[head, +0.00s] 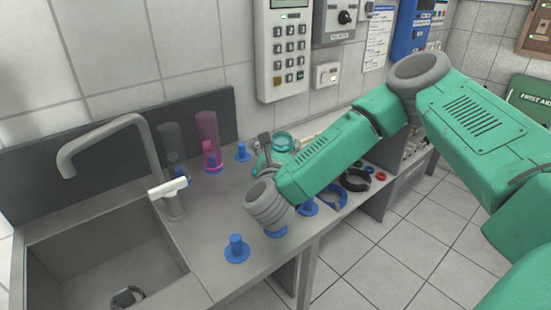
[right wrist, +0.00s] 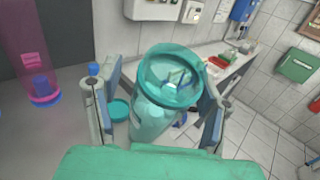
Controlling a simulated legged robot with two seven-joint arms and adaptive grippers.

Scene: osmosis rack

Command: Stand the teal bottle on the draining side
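The teal bottle is see-through with a thick round rim. In the head view its rim (head: 284,141) shows behind my right arm, and most of its body is hidden. In the right wrist view the bottle (right wrist: 152,122) stands between the two fingers of my right gripper (right wrist: 158,104), its open top towards the camera. The fingers are wide apart, with a gap on the bottle's left; contact on its right is unclear. In the head view the right gripper (head: 268,147) is partly hidden by the arm. My left gripper is out of view.
A clear cylinder (head: 172,143) and a pink cylinder (head: 208,135) stand behind the tap (head: 165,188). Blue pegs (head: 237,249) line the counter's front edge; another (head: 242,153) stands at the back. The sink (head: 100,262) is at left. A teal disc (right wrist: 119,110) lies beside the bottle.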

